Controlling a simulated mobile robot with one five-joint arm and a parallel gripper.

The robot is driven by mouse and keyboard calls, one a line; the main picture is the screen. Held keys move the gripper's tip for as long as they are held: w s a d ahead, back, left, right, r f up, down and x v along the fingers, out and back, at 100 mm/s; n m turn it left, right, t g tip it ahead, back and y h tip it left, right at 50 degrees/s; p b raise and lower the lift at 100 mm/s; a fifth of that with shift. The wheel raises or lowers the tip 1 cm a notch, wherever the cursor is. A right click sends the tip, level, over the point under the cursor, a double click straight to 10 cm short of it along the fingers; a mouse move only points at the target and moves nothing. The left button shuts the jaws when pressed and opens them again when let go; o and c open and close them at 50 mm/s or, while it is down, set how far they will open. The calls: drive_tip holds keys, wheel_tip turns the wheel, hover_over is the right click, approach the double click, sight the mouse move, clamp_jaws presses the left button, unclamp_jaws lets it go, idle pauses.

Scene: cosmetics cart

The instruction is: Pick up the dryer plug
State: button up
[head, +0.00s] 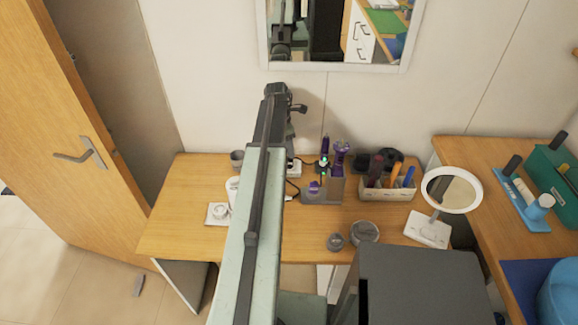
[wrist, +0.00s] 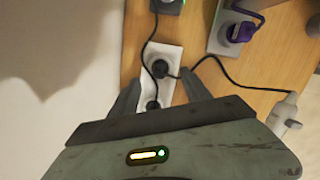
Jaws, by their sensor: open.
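Two black plugs sit in a white power strip in the wrist view: an upper plug (wrist: 159,68) and a lower plug (wrist: 152,105). Black cables run from the strip, one up to a dark device and one right to a pale grey object. I cannot tell for certain which plug is the dryer's. The power strip (wrist: 166,58) also shows in the head view (head: 293,169), near the wall. My gripper (wrist: 160,88) is open, its two dark fingers on either side of the strip. Its lower part and any contact are hidden by my gripper body.
A grey stand (wrist: 222,38) with a purple item (wrist: 241,32) is right of the strip. An organiser box (head: 388,191), a round mirror (head: 452,190) and jars (head: 364,232) stand on the wooden table (head: 190,190). The wall is close behind.

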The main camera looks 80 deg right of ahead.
sight(289, 163)
drive_tip(key=f+b, duration=0.4)
drive_tip(key=f, duration=0.1)
drive_tip(key=f+b, duration=0.2)
drive_tip(key=shift+s+d+f, duration=0.15)
drive_tip(key=shift+s+d, duration=0.05)
drive_tip(key=shift+d, duration=0.1)
drive_tip(key=shift+r, duration=0.2)
clamp_jaws()
